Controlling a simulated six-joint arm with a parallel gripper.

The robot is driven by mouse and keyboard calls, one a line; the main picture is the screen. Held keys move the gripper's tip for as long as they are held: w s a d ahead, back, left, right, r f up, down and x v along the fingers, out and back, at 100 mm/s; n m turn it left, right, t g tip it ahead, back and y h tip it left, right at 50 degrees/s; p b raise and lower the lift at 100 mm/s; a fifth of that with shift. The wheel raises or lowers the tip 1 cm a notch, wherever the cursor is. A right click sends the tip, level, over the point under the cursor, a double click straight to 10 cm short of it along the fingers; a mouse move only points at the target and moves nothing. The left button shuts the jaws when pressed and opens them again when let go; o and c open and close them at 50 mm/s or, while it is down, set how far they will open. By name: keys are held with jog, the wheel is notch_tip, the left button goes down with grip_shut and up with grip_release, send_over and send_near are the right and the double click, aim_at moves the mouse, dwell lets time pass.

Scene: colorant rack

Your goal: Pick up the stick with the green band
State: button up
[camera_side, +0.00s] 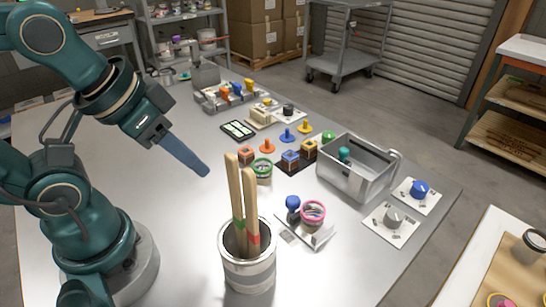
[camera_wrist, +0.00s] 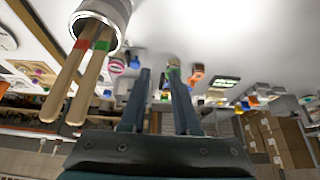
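The wooden stick with the green band (camera_side: 235,190) stands upright in a metal can (camera_side: 248,274), band near the rim, lower end hidden inside. A second wooden stick, with a red band (camera_side: 250,205), stands close on its right in the side view. In the wrist view the green-banded stick (camera_wrist: 89,80) is right of the red-banded one (camera_wrist: 64,82), and the can (camera_wrist: 108,12) is at the top left. My gripper (camera_side: 205,170) is above the table, up and left of the stick tops. In the wrist view its fingers (camera_wrist: 159,72) are apart with nothing between them.
Behind the can are a green-rimmed jar (camera_side: 262,168), a pink-ringed jar (camera_side: 313,213) beside a blue knob, several coloured pegs, and a grey metal bin (camera_side: 357,170). The table left of the can is clear, up to my base.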

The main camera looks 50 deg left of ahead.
jog(key=d+r+n+g, duration=0.1)
jog(key=d+r+g, duration=0.4)
jog(key=r, duration=0.7)
jog(key=m, duration=0.1)
send_over(233, 189)
jog(key=shift+f, duration=3.5)
jog(key=shift+g, duration=0.3)
jog(key=shift+w+a+f, duration=0.1)
jog(key=shift+f, duration=1.3)
jog(key=shift+w+a+f, duration=0.1)
jog(key=shift+f, duration=1.3)
grip_shut()
